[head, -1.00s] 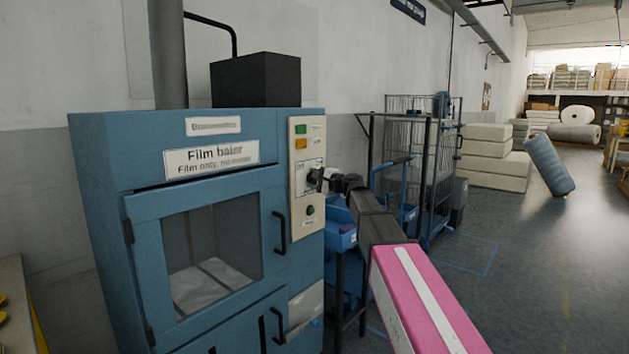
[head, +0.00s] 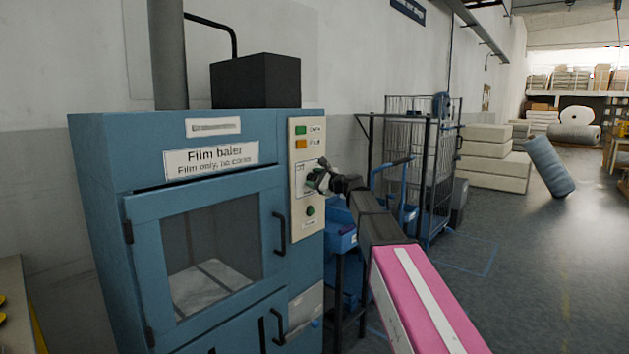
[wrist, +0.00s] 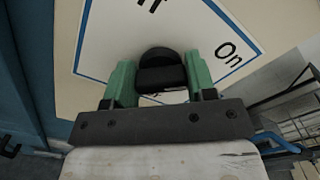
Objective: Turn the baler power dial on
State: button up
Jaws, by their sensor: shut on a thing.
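The blue film baler (head: 105,215) stands at the left with its beige control panel (head: 306,225) on its right front edge. The black power dial (wrist: 160,72) sits on a white label with a blue border in the wrist view. "On" is printed to the right of the dial there; other lettering above is cut off. My gripper (wrist: 161,88) is shut on the dial, with a green finger on each side of it. In the head view my gripper (head: 318,181) is at the panel and hides most of the dial.
The panel has a green and an orange marker above and a green button (head: 310,211) below the dial. The baler door has a black handle (head: 280,233) close by. A blue trolley and a wire cage (head: 410,150) stand behind my arm. Open floor lies at the right.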

dwell(0.3)
jog(key=o, duration=0.9)
jog(key=shift+o, duration=0.2)
jog(key=v, duration=1.1)
jog(key=shift+f, duration=0.1)
